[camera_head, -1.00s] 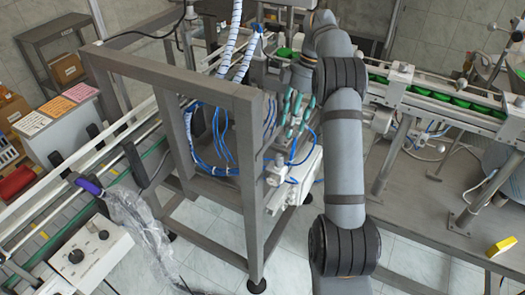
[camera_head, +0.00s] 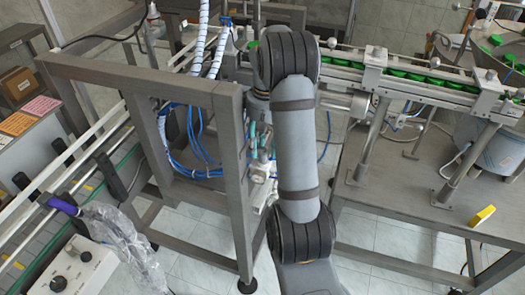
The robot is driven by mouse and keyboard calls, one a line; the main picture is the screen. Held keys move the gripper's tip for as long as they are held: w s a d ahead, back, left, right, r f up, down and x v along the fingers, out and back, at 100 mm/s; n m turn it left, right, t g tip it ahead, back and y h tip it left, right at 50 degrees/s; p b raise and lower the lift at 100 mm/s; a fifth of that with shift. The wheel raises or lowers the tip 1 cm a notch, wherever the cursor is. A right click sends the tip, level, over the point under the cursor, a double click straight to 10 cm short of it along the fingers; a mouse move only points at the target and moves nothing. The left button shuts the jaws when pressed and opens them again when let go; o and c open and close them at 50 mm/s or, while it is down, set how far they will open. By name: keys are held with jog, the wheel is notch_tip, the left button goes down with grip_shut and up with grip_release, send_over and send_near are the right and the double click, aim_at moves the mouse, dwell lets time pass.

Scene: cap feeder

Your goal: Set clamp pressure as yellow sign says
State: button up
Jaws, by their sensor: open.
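A pale pneumatic unit with small fittings (camera_head: 262,170) sits low behind the grey frame's right post, partly covered by my arm; no gauge or setting can be read. My gripper (camera_head: 259,137), with teal fingers, is open just above this unit, partly hidden by my arm. I cannot tell whether it touches the unit.
A grey metal frame (camera_head: 170,85) with blue hoses stands left of my arm. A conveyor with green caps (camera_head: 410,78) runs at the upper right above a grey table (camera_head: 395,195). A yellow block (camera_head: 483,215) lies on that table. A control box with knobs (camera_head: 75,270) stands lower left.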

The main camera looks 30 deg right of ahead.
jog(key=shift+f, duration=1.2)
jog(key=shift+c, duration=1)
jog(key=c, duration=0.8)
grip_shut()
